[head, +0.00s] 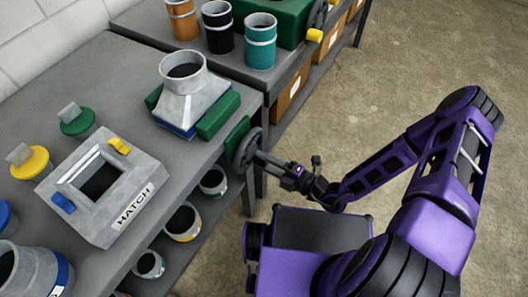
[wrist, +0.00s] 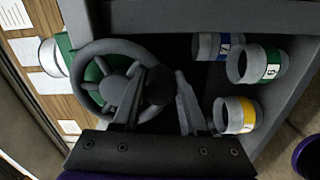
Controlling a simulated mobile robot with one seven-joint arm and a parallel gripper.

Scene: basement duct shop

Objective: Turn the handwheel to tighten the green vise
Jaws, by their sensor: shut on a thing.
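The green vise (head: 218,115) sits at the right edge of the near bench, its green jaws on either side of a grey duct fitting (head: 183,90). Whether the jaws touch the fitting is hard to tell. The grey handwheel (head: 246,149) stands upright on the vise's outer side. It also shows in the wrist view (wrist: 88,58), with a green plate behind its spokes. My gripper (head: 265,158) reaches the wheel from the right and is shut on its dark handle (wrist: 159,84), near the rim. The fingers partly hide the handle.
A grey hatch block (head: 130,212) and green and yellow lids (head: 77,121) lie on the near bench. Several banded cans (head: 183,222) stand on its lower shelf. A second bench behind carries another green vise (head: 288,18). The floor at right is clear.

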